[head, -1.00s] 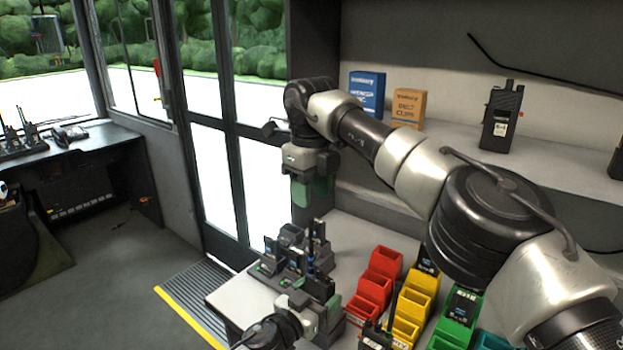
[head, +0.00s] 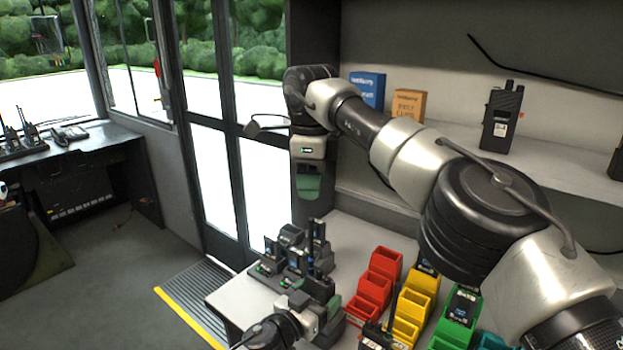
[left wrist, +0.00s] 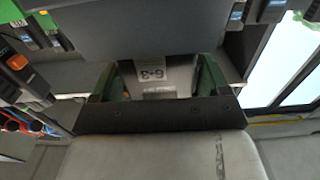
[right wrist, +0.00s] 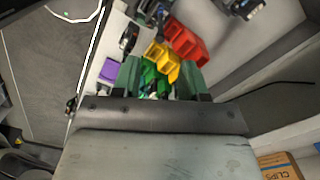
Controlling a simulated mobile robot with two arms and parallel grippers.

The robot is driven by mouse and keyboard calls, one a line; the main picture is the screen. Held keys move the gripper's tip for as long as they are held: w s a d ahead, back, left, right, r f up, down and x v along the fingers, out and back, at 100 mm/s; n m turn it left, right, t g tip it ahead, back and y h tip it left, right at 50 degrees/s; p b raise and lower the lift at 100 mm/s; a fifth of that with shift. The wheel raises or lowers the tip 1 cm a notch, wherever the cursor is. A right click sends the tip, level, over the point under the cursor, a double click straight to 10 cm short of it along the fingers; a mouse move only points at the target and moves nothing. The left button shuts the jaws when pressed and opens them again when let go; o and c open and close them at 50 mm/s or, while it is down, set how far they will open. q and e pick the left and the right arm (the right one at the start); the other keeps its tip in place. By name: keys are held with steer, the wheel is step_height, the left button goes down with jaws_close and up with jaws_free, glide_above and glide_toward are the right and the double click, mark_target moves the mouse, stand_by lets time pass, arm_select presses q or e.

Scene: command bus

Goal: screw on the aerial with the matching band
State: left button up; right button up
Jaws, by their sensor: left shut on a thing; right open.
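My left gripper (head: 328,312) is low over the front of the worktop. In the left wrist view its green fingers are shut on a grey radio (left wrist: 165,78) with a pale label, seen upside down. The radio's top and any aerial on it are hidden there. My right gripper (head: 308,192) hangs fingers down above the far end of the worktop, apart from everything. In the right wrist view its fingers (right wrist: 160,78) stand apart with nothing held between them. I cannot make out a loose aerial or its coloured band.
Several dark radios in chargers (head: 290,255) stand on the worktop between my grippers. Red bins (head: 375,290), yellow bins (head: 410,312) and green bins (head: 455,325) are to the right. A radio (head: 502,115) and a blue box (head: 367,90) stand on the shelf behind my right arm.

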mark_target(312, 226)
arm_select(q)
steer(key=shift+f, duration=0.1)
arm_select(e)
step_height(312, 226, down, 12)
steer(key=shift+r, duration=0.15)
steer(key=shift+c, duration=0.2)
jaws_close()
jaws_free()
stand_by(0.3)
step_height(312, 226, up, 12)
steer(key=shift+r, duration=0.1)
stand_by(0.5)
